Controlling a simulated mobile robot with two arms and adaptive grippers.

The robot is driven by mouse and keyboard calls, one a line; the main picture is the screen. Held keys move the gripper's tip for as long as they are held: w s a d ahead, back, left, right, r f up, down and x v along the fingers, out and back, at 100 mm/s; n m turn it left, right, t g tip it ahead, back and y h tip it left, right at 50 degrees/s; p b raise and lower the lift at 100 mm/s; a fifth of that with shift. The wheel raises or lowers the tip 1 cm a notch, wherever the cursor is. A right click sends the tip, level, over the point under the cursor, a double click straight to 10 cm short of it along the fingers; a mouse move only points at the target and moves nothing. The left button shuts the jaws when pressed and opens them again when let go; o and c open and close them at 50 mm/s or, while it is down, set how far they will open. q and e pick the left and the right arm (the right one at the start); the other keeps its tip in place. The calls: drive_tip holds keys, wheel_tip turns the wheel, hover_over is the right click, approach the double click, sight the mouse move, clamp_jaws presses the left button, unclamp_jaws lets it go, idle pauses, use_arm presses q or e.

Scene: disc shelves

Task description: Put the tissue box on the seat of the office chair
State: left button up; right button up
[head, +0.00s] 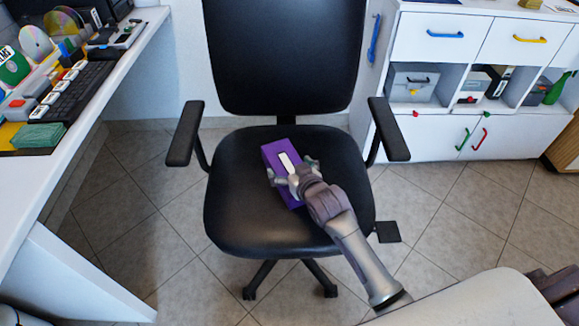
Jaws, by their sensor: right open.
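The purple tissue box (273,153) with a white slot on top rests on the black seat of the office chair (240,215), near its middle. My right gripper (291,181) is over the box, its fingers spread open above and around the box's top. The gripper and wrist hide part of the box's right side. I cannot tell whether the fingers touch the box. My left gripper is not in view.
The chair's armrests (184,133) and (388,128) stand on both sides of the seat. A white desk (85,120) with a keyboard and discs is at left. A white cabinet (430,60) with drawers and shelves stands at the back right. Tiled floor is clear between.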

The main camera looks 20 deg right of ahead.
drive_tip(key=shift+s+r, duration=0.15)
drive_tip(key=shift+r, duration=0.05)
drive_tip(key=p+v, duration=0.2)
drive_tip(key=v, duration=0.4)
drive_tip(key=shift+s+r, duration=0.2)
drive_tip(key=shift+s, duration=0.1)
drive_tip(key=p+v, duration=0.1)
drive_tip(key=v, duration=0.3)
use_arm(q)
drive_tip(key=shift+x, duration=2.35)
use_arm(e)
drive_tip(key=shift+s+d+r, duration=0.1)
drive_tip(key=shift+s, duration=0.35)
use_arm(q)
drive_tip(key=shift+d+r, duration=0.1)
